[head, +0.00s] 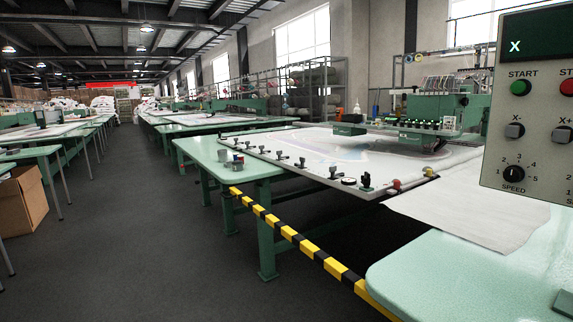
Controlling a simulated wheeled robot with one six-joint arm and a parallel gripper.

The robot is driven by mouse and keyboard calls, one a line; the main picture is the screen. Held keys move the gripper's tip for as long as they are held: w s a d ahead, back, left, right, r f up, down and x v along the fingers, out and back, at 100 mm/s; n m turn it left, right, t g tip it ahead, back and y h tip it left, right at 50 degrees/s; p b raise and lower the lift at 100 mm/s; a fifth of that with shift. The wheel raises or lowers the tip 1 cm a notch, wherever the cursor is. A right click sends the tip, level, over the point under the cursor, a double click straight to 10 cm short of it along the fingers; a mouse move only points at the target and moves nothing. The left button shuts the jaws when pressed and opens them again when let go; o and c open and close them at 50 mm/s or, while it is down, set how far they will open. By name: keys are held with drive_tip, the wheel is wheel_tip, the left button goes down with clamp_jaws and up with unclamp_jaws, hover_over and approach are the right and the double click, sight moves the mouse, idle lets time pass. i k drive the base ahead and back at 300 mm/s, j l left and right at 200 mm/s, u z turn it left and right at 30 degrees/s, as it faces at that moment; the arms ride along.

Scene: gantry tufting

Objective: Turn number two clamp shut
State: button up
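A row of several small dark clamps lines the near left edge of the white frame bed (322,160) on the green tufting table. One clamp (333,172) and another clamp (301,164) sit mid-edge with their handles low. A dark clamp (365,181) near the front corner stands more upright. No numbers are readable, so I cannot tell which is number two. The clamps are too small to tell surely which are open or shut. My gripper is not in view.
A yellow-black striped barrier (290,235) runs along the near side. A control panel (530,110) fills the upper right, with a green table (480,275) below. Small metal cups (236,160) stand on the table corner. A cardboard box (22,200) is left. The dark aisle floor is clear.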

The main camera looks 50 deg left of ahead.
sight(303, 160)
drive_tip(key=u, duration=1.4)
drive_tip(key=i+j, duration=0.15)
drive_tip(key=i, duration=0.95)
drive_tip(key=i+j+u, duration=0.1)
drive_tip(key=i, duration=0.95)
drive_tip(key=i+j, duration=0.2)
drive_tip(key=i, duration=0.9)
